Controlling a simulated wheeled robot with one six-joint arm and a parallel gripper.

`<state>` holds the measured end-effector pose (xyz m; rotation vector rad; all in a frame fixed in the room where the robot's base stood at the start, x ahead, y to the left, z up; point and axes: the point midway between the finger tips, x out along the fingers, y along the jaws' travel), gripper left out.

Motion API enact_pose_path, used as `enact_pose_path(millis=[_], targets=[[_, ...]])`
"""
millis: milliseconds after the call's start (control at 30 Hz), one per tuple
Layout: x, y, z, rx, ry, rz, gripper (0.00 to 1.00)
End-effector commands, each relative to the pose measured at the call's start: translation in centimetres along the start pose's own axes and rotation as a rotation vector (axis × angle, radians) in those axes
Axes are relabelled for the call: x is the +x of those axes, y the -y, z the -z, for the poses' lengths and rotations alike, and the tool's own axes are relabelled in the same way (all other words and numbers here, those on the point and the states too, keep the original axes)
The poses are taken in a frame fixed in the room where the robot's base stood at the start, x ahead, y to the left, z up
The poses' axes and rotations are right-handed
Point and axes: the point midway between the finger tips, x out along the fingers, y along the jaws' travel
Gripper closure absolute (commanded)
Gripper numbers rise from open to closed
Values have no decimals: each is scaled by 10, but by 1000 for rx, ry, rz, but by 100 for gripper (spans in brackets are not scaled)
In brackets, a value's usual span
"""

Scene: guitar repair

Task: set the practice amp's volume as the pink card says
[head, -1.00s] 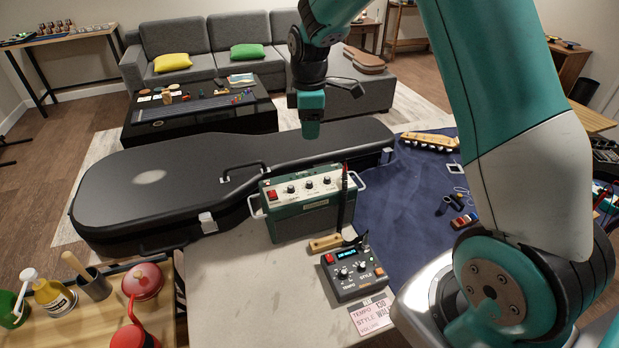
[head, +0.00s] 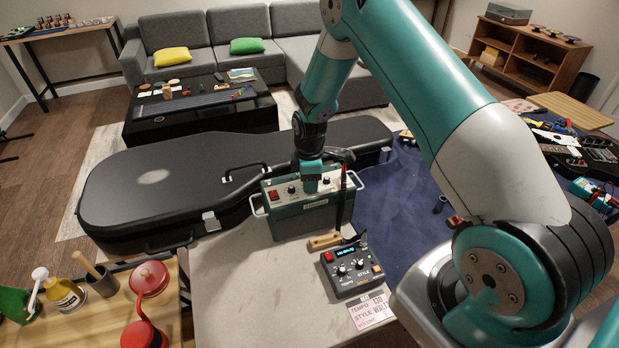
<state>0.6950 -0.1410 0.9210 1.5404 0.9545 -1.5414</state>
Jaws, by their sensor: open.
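The practice amp (head: 300,221) is a green box with a light control panel on top, a red switch at its left and a row of dark knobs. It stands on the pale bench top. My gripper (head: 311,188) points down right over the middle of that panel and hides a knob there; whether it touches the knob I cannot tell. Its fingertips are hard to make out. The pink card (head: 369,311) lies at the bench's front right. It reads TEMPO 130, STYLE WAL-something and VOLUME; the volume value is hidden behind my arm.
A dark tempo and style box (head: 352,272) with a lit display stands between amp and card. A wooden-handled tool (head: 325,241) and an upright dark probe-like stick (head: 343,195) are close at the amp's right. A black guitar case (head: 150,195) lies behind. The bench's front left is clear.

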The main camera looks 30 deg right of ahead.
Motion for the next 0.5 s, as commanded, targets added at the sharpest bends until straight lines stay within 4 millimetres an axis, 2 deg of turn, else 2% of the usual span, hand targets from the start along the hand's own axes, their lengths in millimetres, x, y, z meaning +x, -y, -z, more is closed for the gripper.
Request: enact_pose_path(millis=[200,400,500], targets=[[0,0,0,0,0,-1,55],[0,0,0,0,0,-1,100],[0,0,0,0,0,-1,100]])
